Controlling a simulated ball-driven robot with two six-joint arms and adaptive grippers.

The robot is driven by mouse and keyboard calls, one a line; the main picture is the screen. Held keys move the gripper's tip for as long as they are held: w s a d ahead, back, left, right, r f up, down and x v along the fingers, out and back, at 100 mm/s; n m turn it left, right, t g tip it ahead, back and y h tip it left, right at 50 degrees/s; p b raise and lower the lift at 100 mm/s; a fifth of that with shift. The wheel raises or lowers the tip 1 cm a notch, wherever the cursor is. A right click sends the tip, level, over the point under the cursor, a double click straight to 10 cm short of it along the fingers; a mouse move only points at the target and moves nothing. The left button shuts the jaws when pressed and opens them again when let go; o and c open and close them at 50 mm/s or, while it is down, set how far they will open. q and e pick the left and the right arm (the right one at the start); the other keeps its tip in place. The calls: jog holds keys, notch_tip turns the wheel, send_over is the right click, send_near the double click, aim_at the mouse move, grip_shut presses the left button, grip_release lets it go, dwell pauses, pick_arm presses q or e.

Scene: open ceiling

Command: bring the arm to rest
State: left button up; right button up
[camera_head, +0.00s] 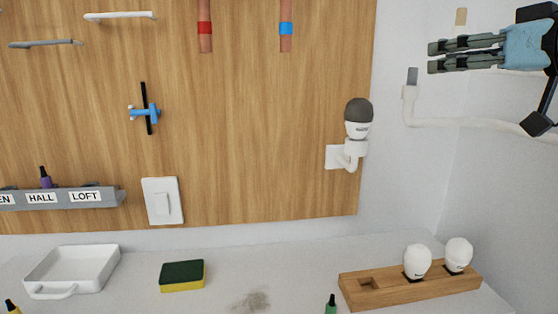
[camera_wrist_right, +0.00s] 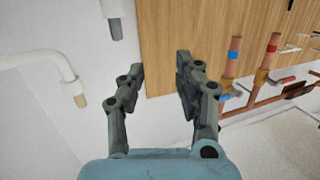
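My right gripper (camera_head: 432,57) is at the upper right of the head view, raised in front of the white wall. In the wrist view its two fingers (camera_wrist_right: 160,70) stand apart with nothing between them. It touches nothing that I can see. My left gripper is not in view.
A white pipe (camera_head: 455,122) runs along the wall below my right gripper. A lamp holder with a grey-capped bulb (camera_head: 358,120) sits on the wooden panel (camera_head: 250,130). Below are a wooden block (camera_head: 385,293) with two white bulbs, a sponge (camera_head: 182,276) and a white tray (camera_head: 42,270).

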jog(key=s+f+m+g+h, duration=0.15)
jog(key=s+f, duration=0.25)
jog(key=f, duration=0.4)
jog(key=s+a+f+g+h, duration=0.1)
jog(key=s+f+g, duration=0.15)
jog(key=f, duration=0.55)
jog(key=s+f+m+g+h, duration=0.1)
jog(key=s+f+h, duration=0.1)
jog(key=s+f, duration=0.35)
jog(key=s+d+f+m+g+h, duration=0.2)
jog(key=s+f+g+h, duration=0.35)
jog(key=s+f, duration=1.35)
jog(key=s+d+f+g+y+b, duration=0.15)
jog(key=f+b, duration=0.25)
jog(key=f, duration=1.2)
jog(key=s+d+f+g+b, duration=0.1)
jog(key=s+f+b, duration=0.25)
jog(key=f, duration=1.25)
pick_arm(q)
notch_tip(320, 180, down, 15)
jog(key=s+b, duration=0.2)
jog(key=b, duration=0.5)
pick_arm(e)
jog(key=s+d+f+g, duration=0.1)
jog(key=s+f, duration=1.6)
jog(key=f, duration=0.5)
jog(key=shift+s, duration=0.3)
